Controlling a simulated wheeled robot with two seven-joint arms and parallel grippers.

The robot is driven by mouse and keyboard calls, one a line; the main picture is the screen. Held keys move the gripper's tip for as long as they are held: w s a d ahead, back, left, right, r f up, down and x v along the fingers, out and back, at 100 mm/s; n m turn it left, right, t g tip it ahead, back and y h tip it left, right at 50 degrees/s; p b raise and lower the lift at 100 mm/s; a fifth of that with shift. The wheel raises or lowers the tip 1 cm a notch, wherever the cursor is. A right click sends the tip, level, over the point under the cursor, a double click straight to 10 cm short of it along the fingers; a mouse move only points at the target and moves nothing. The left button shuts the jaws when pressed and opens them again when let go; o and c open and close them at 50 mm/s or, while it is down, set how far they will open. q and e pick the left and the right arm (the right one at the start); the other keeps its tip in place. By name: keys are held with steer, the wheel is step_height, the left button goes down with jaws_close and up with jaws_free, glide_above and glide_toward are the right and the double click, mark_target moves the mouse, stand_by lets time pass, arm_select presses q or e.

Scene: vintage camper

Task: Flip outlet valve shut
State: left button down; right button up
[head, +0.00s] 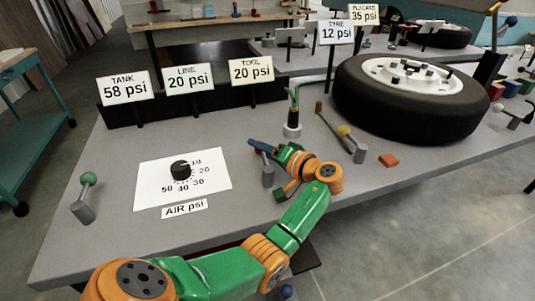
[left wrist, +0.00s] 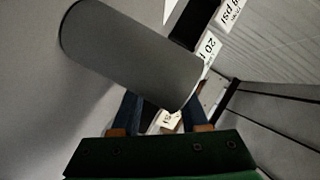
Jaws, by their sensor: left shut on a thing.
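A grey valve post (head: 268,174) stands on the bench to the right of the AIR psi dial. My left gripper (head: 262,147), with blue fingers, is at the top of this post and is shut on its lever, which is mostly hidden by the fingers. In the left wrist view the post is a large grey cylinder (left wrist: 130,55) in front of my left gripper (left wrist: 158,118). A green-knobbed valve (head: 84,198) stands at the far left of the bench, and a yellow-knobbed valve (head: 352,142) stands to the right of my gripper. No label shows which is the outlet. My right gripper is out of view.
The dial card (head: 222,190) lies left of my arm, its black knob (head: 180,170) in the middle. TANK 58, LINE 20 and TOOL 20 psi signs (head: 189,79) stand behind it. A short fitting (head: 292,128) stands behind my gripper.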

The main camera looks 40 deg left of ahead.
mark_target(265, 163)
arm_select(q)
steer(key=shift+s+a+n+g+b, duration=0.25)
steer(key=shift+s+n+g+b, duration=0.15)
steer(key=shift+n+g+b, duration=0.3)
steer(key=c, duration=0.7)
jaws_free()
steer(key=shift+a, duration=0.1)
steer(key=b+v, duration=0.1)
steer(key=v, duration=0.5)
steer(key=shift+d+r, duration=0.15)
steer(key=shift+d, duration=0.4)
